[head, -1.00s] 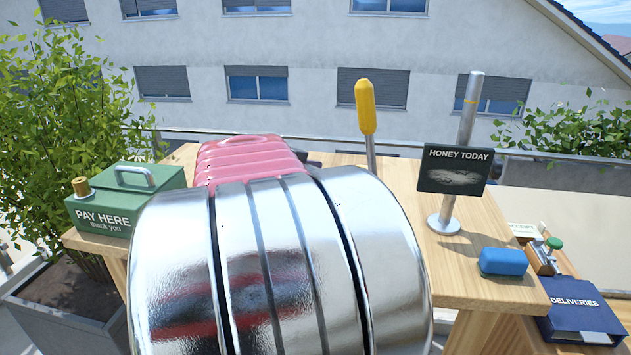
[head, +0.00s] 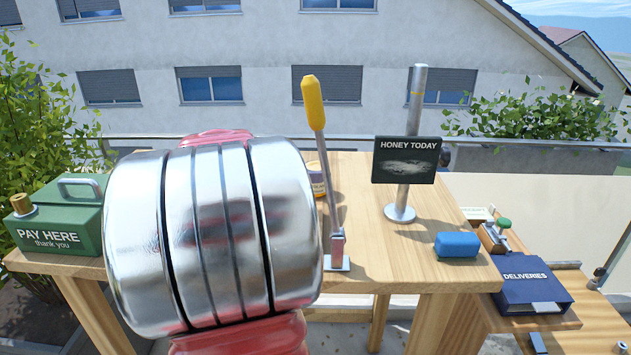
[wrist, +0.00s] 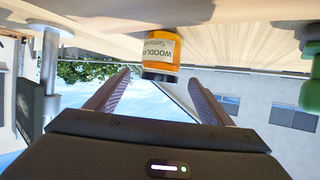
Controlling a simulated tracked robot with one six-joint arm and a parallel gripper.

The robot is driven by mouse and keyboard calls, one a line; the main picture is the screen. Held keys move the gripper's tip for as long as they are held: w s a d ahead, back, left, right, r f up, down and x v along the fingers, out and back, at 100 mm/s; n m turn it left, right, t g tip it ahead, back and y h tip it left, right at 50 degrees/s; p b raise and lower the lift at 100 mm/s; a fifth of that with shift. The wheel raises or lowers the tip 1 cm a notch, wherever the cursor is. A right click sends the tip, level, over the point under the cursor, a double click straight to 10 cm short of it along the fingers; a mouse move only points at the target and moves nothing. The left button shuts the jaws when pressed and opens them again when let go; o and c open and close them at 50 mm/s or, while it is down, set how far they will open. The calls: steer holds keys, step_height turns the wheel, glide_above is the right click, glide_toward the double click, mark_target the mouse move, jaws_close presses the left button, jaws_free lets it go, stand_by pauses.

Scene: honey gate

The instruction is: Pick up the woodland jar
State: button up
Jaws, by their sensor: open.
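The woodland jar (wrist: 162,52) shows in the upside-down wrist view as an amber jar with a white label, partly readable as "WOODLA", and a dark lid. It stands on the wooden table just beyond my fingertips, about midway between the two fingers. In the head view only a sliver of a jar (head: 317,181) shows, behind my arm and the yellow-handled lever; its label is not readable there. My gripper (wrist: 160,80) is open and empty. In the head view my arm hides my gripper.
A yellow-handled lever (head: 314,105) stands close to my arm. To its right are the "HONEY TODAY" sign (head: 404,160) on a post and a blue block (head: 457,245). A green "PAY HERE" box (head: 60,215) stands left. The table's front right is mostly clear.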

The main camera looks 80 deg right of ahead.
mark_target(316, 170)
steer(key=shift+x, duration=2.6)
steer(key=shift+c, duration=0.4)
steer(key=shift+r, duration=0.1)
steer(key=c, duration=1.7)
steer(key=shift+o, duration=0.2)
step_height(316, 170, up, 18)
